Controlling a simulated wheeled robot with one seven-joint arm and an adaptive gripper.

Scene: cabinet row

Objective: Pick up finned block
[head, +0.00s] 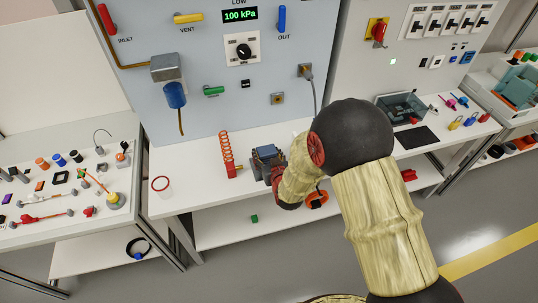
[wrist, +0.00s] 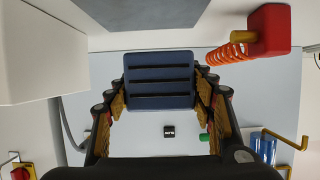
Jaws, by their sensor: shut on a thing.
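The finned block is blue-grey with dark slots across its face. It shows large in the upper middle of the wrist view (wrist: 160,72) and small above the middle work surface in the head view (head: 267,151). My gripper (wrist: 161,95) is shut on it, with a finger against each side. In the head view my gripper (head: 272,168) is partly hidden behind my arm. Whether the block touches the surface or is held just above it cannot be told.
An orange coil on a red block (head: 232,168) stands just left of the block. The upright panel (head: 215,110) with valves, knob and cable is close behind. The surface between cup and coil is clear.

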